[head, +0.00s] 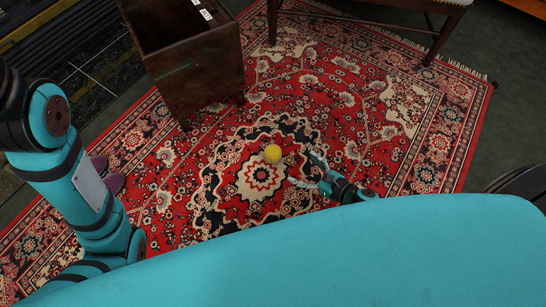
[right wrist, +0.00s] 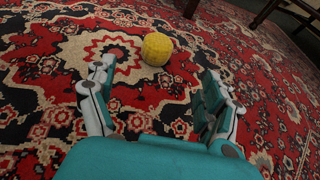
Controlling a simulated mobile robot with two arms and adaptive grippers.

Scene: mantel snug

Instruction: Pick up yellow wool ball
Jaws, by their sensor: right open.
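The yellow wool ball (head: 273,153) lies on the red patterned rug (head: 365,120), close to the rug's centre medallion. My right gripper (head: 302,171) is just to the right of the ball in the head view, low over the rug, and apart from it. In the right wrist view the ball (right wrist: 157,48) sits beyond the fingertips, roughly midway between them. The two fingers of my right gripper (right wrist: 160,68) are spread wide with nothing between them. My left arm shows at the left of the head view, but its gripper is not visible.
A dark wooden box (head: 195,70) stands on the rug behind and left of the ball. A chair (head: 440,30) stands at the top right, and its legs also show in the right wrist view. The rug around the ball is clear.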

